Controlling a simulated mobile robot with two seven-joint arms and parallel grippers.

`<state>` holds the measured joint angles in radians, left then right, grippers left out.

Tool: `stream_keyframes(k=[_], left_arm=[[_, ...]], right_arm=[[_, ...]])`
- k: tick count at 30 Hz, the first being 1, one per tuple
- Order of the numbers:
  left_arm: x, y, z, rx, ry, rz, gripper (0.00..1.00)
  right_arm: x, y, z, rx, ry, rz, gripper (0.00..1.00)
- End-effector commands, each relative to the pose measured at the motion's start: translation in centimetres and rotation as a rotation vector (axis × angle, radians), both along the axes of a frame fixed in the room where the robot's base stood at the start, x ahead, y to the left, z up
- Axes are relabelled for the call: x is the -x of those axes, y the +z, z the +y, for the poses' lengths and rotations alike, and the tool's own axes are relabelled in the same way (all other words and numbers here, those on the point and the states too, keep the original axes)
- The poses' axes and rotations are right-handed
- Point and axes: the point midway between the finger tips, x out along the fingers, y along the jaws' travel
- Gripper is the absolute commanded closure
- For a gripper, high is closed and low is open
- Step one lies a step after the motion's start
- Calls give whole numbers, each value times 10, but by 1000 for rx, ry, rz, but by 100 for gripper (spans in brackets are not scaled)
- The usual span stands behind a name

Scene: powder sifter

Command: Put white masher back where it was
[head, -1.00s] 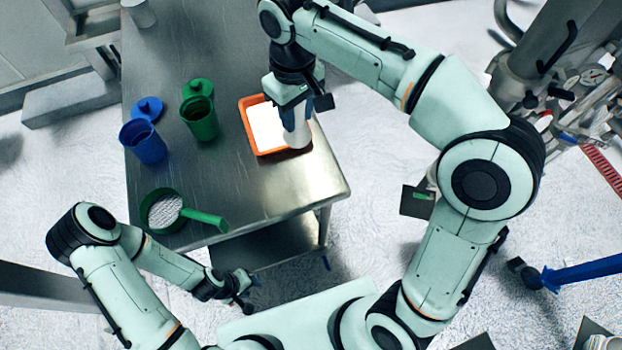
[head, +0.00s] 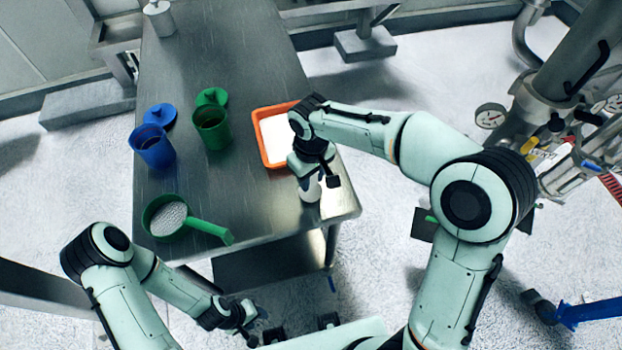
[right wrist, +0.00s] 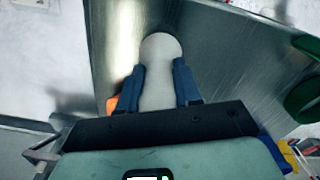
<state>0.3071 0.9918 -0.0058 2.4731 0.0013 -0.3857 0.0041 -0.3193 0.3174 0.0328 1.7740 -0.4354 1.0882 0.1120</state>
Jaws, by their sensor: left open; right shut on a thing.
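The white masher (head: 310,191) is at the front right part of the metal table, below the orange tray in the head view. My right gripper (head: 316,176) is shut on it. In the right wrist view the masher (right wrist: 160,75) stands between the two blue fingers (right wrist: 160,85), its rounded end pointing away from the gripper. Whether it touches the table is hard to tell. The orange tray (head: 262,150) holds white powder and is partly hidden by my right arm. My left gripper (head: 246,325) is open and empty, off the table's front edge.
A green sieve (head: 184,218) with pale contents lies at the table's front left. A blue cup (head: 152,150) and a green cup (head: 211,130) stand behind it, a blue lid (head: 160,117) and a green lid (head: 212,97) beside them. The table's middle (head: 235,180) is clear.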

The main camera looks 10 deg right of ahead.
Motion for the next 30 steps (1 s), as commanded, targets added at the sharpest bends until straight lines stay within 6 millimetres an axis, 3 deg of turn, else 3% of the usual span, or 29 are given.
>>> stream_keyframes(k=[3,15,16,18,30], left_arm=[[2,-2,0,0,0,2,57],[3,-5,0,0,0,3,57],[3,-5,0,0,0,3,57],[3,-4,0,0,0,3,57],[0,-1,0,0,0,0,57]], right_arm=[[0,-12,0,0,0,0,100],[0,-17,0,0,-1,-1,100],[0,-18,0,0,-1,0,63],[0,-17,0,0,-1,0,41],[-1,-9,0,-1,-1,-3,41]])
